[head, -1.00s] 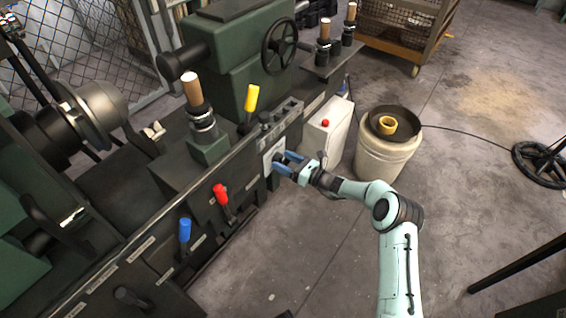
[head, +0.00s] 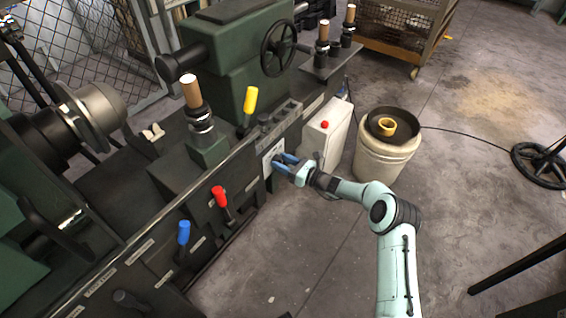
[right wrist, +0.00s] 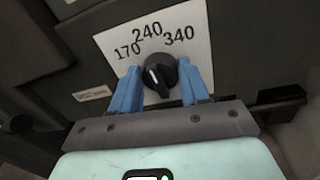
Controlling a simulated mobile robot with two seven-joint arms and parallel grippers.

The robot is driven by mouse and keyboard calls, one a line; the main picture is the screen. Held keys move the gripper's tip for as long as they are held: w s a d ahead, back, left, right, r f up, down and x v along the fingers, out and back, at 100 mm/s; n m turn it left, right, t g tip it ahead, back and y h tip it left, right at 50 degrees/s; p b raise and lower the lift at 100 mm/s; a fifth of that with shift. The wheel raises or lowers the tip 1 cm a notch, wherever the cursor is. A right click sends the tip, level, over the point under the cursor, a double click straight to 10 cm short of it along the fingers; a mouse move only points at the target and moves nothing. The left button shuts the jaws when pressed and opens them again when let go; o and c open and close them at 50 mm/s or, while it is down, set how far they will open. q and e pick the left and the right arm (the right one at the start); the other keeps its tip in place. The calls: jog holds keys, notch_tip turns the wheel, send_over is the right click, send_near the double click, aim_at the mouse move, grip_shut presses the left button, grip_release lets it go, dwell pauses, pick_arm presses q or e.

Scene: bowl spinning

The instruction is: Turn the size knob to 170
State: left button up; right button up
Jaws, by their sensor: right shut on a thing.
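The size knob (right wrist: 159,76) is black and round with a white pointer mark, on a white dial plate (right wrist: 191,23) marked 170, 240 and 340. The pointer mark leans toward the upper left, roughly between 170 and 240. In the head view the dial plate (head: 267,165) is on the front of the green and black lathe. My right gripper (head: 279,161) is at the plate, shut on the knob, its blue fingers one on each side of it in the right wrist view (right wrist: 161,82). In the head view the knob is mostly hidden by the fingers. My left gripper is out of view.
Red (head: 221,197), blue (head: 183,234) and yellow (head: 250,101) handled levers stand on the lathe left of my right gripper. A white box with a red button (head: 325,125) and a bucket (head: 383,160) stand behind it. The floor in front is open.

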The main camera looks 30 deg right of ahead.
jog(key=n, duration=0.4)
jog(key=shift+a+r+n+p, duration=0.1)
jog(key=shift+n+p, duration=0.2)
jog(key=shift+p, duration=0.05)
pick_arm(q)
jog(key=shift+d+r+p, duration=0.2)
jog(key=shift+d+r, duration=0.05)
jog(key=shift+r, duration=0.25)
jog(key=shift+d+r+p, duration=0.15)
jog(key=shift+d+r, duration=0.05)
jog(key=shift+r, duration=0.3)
pick_arm(e)
jog(key=shift+n+h, duration=0.3)
jog(key=shift+n, duration=1.4)
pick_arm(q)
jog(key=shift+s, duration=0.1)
pick_arm(e)
jog(key=o, duration=1.1)
jog(key=shift+c, duration=0.2)
jog(key=shift+s, duration=0.1)
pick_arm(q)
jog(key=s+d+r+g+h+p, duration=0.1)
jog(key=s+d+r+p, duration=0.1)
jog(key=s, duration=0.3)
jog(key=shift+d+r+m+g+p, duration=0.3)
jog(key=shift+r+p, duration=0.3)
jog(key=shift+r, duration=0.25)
pick_arm(e)
jog(key=v, duration=1.3)
jog(key=shift+s, duration=0.2)
